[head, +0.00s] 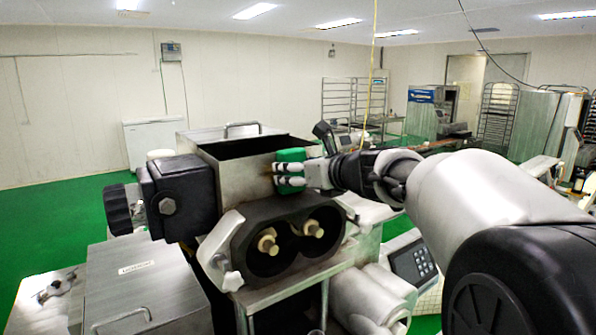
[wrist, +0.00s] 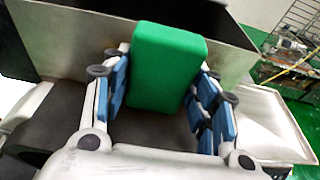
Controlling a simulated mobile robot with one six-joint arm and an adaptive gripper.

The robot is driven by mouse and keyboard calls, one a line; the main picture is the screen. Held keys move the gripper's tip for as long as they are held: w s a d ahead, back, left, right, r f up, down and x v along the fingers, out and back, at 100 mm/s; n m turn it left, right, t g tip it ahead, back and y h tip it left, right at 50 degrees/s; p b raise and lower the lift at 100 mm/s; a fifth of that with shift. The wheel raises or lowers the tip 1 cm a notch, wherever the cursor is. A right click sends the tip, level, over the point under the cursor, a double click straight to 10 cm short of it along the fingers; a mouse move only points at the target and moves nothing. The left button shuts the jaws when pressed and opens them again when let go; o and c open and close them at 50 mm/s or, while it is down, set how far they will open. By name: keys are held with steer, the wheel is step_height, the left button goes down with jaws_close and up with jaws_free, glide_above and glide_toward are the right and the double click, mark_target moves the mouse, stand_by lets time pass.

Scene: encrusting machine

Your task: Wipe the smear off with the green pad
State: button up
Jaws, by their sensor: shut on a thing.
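The green pad (head: 291,156) is held in my gripper (head: 290,175), in front of the steel hopper's (head: 235,176) upper front wall, near its right corner. In the wrist view the pad (wrist: 165,62) stands between the blue-lined fingers of my gripper (wrist: 163,100), which are shut on its sides. The pad's far face is hidden, so I cannot tell whether it touches the wall. A faint brownish tint shows on the wall just left of the pad; I cannot tell whether it is the smear. The wall behind the pad is hidden.
Below the pad is a black housing (head: 290,236) with two round nozzles. A dark motor block with a knob (head: 178,195) stands at the left. A lidded steel box (head: 146,290) is at lower left. The hopper's top is open. A control panel (head: 412,262) is at lower right.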

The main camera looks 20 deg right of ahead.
mark_target(262, 176)
steer(key=shift+s+a, duration=0.35)
steer(key=shift+a, duration=0.7)
steer(key=shift+s+a, duration=0.35)
steer(key=shift+a, duration=0.75)
steer(key=shift+s+a, duration=0.35)
steer(key=shift+a, duration=0.7)
steer(key=shift+s+d, duration=0.1)
steer(key=shift+s+d+b, duration=0.1)
steer(key=shift+s+b, duration=0.1)
steer(key=shift+b, duration=0.1)
steer(key=shift+s+d, duration=0.25)
steer(key=shift+s, duration=0.6)
steer(key=shift+s+d, duration=0.3)
steer(key=shift+s, duration=0.5)
steer(key=shift+s+d, duration=0.25)
steer(key=shift+s, duration=0.6)
steer(key=s, duration=0.1)
steer(key=s+d, duration=0.1)
steer(key=shift+s+b, duration=0.35)
steer(key=shift+s, duration=0.05)
